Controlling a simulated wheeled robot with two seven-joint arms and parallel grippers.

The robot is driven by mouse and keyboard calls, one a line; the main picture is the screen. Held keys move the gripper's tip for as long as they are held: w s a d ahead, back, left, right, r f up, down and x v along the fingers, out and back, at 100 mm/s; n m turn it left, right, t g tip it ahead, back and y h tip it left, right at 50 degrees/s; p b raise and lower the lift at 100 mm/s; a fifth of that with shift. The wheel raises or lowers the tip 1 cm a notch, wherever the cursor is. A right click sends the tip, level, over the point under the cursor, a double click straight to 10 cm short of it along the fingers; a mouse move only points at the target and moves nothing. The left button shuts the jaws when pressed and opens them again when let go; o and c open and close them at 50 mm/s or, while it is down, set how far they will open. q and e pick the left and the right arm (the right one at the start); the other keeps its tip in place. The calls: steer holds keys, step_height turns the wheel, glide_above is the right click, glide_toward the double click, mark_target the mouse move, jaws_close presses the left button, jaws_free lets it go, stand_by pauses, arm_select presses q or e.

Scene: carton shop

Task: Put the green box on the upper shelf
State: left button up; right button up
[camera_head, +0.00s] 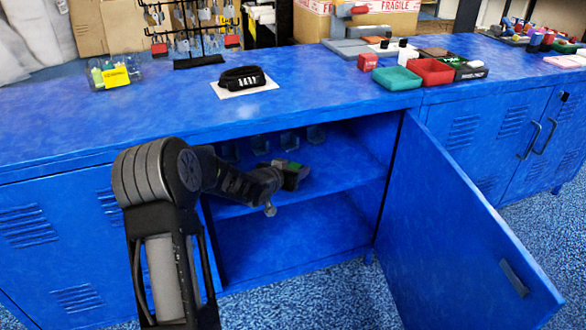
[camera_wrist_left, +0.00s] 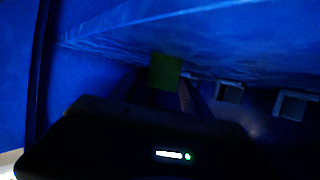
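The green box (camera_head: 293,165) shows as a small green patch at the tip of my left gripper (camera_head: 292,178), inside the open blue cabinet. In the left wrist view the green box (camera_wrist_left: 164,72) sits between the dark fingers of my left gripper (camera_wrist_left: 160,92), which look shut on it, though the picture is dim. The upper shelf (camera_head: 335,175) is the blue board in the cabinet, and the gripper is over it. Whether the box touches the shelf is hard to tell. My right gripper is in neither view.
The cabinet door (camera_head: 450,230) hangs open on the right. The lower compartment (camera_head: 290,240) looks empty. The blue cabinet top (camera_head: 330,95) above holds a black item (camera_head: 242,78), trays and small goods.

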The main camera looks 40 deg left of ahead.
arm_select(q)
steer(key=shift+r, duration=0.1)
steer(key=shift+r, duration=0.2)
steer(key=p+v, duration=0.4)
steer(key=v, duration=0.7)
steer(key=shift+s+r, duration=0.1)
steer(key=shift+s, duration=0.05)
steer(key=shift+s+d+p, duration=0.1)
steer(key=shift+s+p, duration=0.2)
steer(key=shift+s, duration=0.05)
